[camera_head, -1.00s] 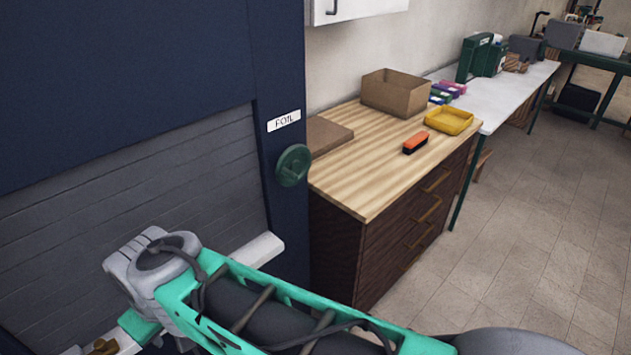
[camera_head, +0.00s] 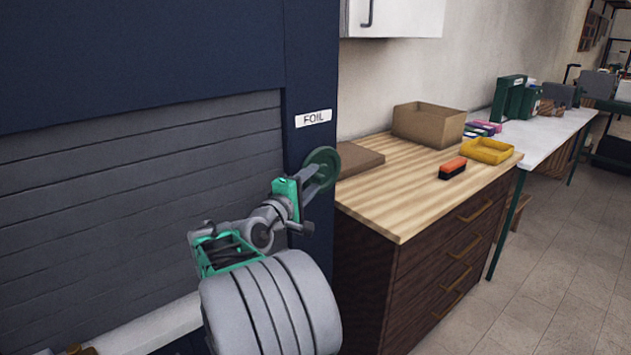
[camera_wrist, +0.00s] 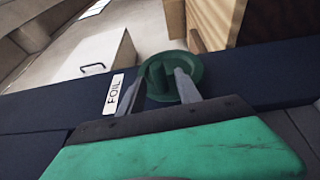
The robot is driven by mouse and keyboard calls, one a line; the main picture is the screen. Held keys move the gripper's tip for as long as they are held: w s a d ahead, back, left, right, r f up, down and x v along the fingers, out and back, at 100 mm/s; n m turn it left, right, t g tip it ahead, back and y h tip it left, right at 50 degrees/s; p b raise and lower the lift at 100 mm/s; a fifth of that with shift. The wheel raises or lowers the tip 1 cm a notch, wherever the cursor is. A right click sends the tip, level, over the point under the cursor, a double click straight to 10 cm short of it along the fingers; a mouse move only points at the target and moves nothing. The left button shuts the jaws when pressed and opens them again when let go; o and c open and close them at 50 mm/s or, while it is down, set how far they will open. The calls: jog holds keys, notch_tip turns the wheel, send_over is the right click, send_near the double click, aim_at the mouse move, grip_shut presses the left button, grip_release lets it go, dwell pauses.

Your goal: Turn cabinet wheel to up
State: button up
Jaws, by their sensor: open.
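The cabinet wheel (camera_head: 322,165) is a round green knob on the dark blue cabinet's front frame (camera_head: 309,90), just below a white FOIL label (camera_head: 313,118). The wheel also shows in the wrist view (camera_wrist: 172,76), with a raised grip bar across its face. My gripper (camera_head: 312,178) reaches up to the wheel from the lower left. In the wrist view its two grey fingers (camera_wrist: 161,82) are apart, one on each side of the raised bar. I cannot tell whether they touch it. The fingers hide part of the wheel.
A wooden-topped drawer unit (camera_head: 400,215) stands right of the cabinet, carrying a cardboard box (camera_head: 428,125), an orange-and-black brush (camera_head: 452,168) and a yellow tray (camera_head: 487,151). A white wall cupboard (camera_head: 400,18) hangs above. The floor at the right (camera_head: 520,280) is clear.

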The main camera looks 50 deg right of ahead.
aim_at(326, 173)
jog(key=shift+w+d+r, duration=0.1)
jog(key=shift+w+d, duration=0.05)
jog(key=shift+d, duration=0.55)
jog(key=shift+w+d, duration=0.1)
jog(key=shift+d, duration=0.6)
jog(key=shift+c, duration=0.4)
grip_shut()
